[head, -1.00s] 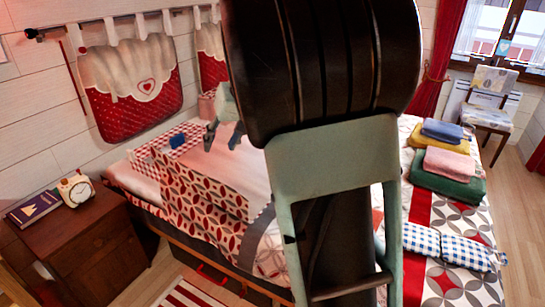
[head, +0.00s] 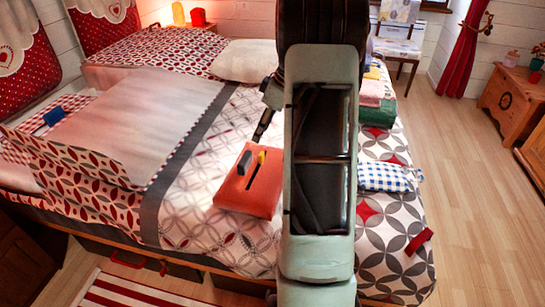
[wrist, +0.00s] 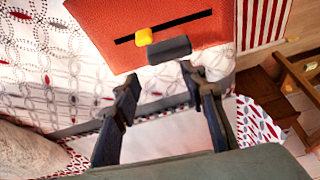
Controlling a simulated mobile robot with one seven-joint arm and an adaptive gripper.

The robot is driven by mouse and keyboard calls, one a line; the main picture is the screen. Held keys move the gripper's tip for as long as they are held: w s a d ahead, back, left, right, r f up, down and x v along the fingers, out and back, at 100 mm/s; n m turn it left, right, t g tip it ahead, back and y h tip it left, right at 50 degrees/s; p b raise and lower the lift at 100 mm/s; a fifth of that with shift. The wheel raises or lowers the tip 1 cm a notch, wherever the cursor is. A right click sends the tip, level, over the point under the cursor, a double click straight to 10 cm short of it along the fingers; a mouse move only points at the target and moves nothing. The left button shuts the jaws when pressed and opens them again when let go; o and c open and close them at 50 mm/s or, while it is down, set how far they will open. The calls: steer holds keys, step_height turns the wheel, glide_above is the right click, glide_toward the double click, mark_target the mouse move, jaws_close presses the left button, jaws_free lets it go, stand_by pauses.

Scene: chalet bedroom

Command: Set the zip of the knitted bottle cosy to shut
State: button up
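An orange-red piece, which I take to be the knitted bottle cosy (head: 232,193), lies on the patterned bed. A dark straight slit, likely the zip, runs along its top. A small yellow piece (head: 261,157) and a dark grey block (head: 245,162) stand at one end of the slit. In the wrist view the cosy (wrist: 90,25) is at the top, with the yellow piece (wrist: 143,37) and grey block (wrist: 168,50) just beyond my fingertips. My gripper (wrist: 162,80) is open and empty, apart from the cosy. My arm hides most of the gripper in the head view.
Folded towels (head: 378,113) and a blue checked cloth item (head: 385,177) lie right of my arm on the bed. A white pillow (head: 243,60) lies behind. A red strip (head: 418,241) lies at the bed's right edge. Wooden floor (head: 470,190) is clear on the right.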

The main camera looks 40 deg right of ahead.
mark_target(262, 153)
steer(key=f+b, duration=0.1)
steer(key=f, duration=0.3)
steer(key=w+f, duration=0.1)
steer(key=f, duration=0.2)
steer(key=w+f+b, duration=0.1)
steer(key=f, duration=0.3)
steer(key=shift+d+f+b, duration=0.3)
steer(key=shift+d+f, duration=0.05)
steer(key=shift+d, duration=0.05)
jaws_close()
